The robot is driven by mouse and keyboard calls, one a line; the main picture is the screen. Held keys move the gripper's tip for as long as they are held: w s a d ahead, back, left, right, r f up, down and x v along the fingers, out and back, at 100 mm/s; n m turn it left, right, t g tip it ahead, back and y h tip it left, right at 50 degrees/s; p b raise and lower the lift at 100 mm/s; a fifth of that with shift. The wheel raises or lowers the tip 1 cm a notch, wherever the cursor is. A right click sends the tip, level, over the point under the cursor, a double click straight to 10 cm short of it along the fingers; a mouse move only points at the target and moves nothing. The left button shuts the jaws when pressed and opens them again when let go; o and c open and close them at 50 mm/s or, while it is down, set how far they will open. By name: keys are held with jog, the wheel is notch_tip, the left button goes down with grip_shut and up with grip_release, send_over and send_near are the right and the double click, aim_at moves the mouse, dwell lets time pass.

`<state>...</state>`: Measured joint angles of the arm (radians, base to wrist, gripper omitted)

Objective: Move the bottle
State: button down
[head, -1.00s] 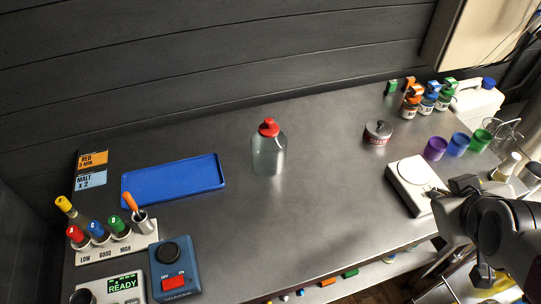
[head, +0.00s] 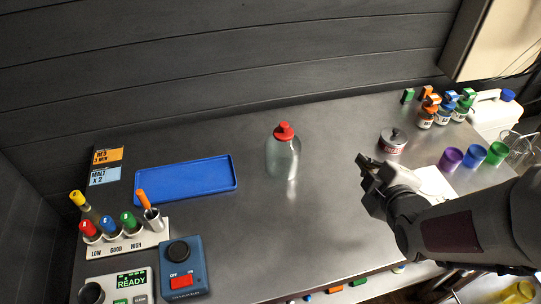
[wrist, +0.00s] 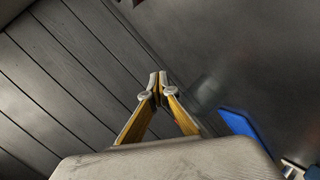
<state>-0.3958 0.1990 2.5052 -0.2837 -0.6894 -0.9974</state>
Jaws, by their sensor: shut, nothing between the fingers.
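The bottle (head: 283,157) stands upright on the grey bench near its middle, clear-bodied with a red cap. My gripper (head: 362,160) is to the right of the bottle in the head view, apart from it, above the bench. In the wrist view my gripper (wrist: 158,84) has its fingertips together with nothing between them.
A blue tray (head: 186,193) lies left of the bottle. A rack of coloured-capped tubes (head: 128,240) and a blue switch box (head: 178,268) stand front left. A lidded tin (head: 393,142), coloured cups (head: 474,155) and a white scale (head: 434,183) are on the right.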

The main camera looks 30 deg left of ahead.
jog(key=s+a+f+n+g+y, duration=0.1)
jog(key=s+a+f+n+y, duration=0.1)
jog(key=a, duration=0.3)
jog(key=s+a+f+n+y, duration=0.2)
jog(key=s+a+n+y, duration=0.1)
jog(key=s+a+n, duration=0.2)
jog(key=s+a+f+n+g+y, duration=0.1)
jog(key=s+a+f+n+y, duration=0.2)
jog(key=a, duration=0.3)
jog(key=shift+s+a+g, duration=0.2)
jog(key=shift+s+g, duration=0.1)
jog(key=shift+s, duration=0.3)
jog(key=shift+s+a+f+n+y, duration=0.15)
jog(key=shift+s+a+n+y, duration=0.1)
jog(key=shift+s+n+y, duration=0.35)
jog(key=shift+a, duration=0.15)
jog(key=x, duration=0.9)
jog(key=shift+w+a+f, duration=0.1)
jog(key=shift+w+a, duration=0.05)
jog(key=shift+a, duration=0.2)
jog(key=shift+w+d, duration=1.45)
jog(key=w+d, duration=1.2)
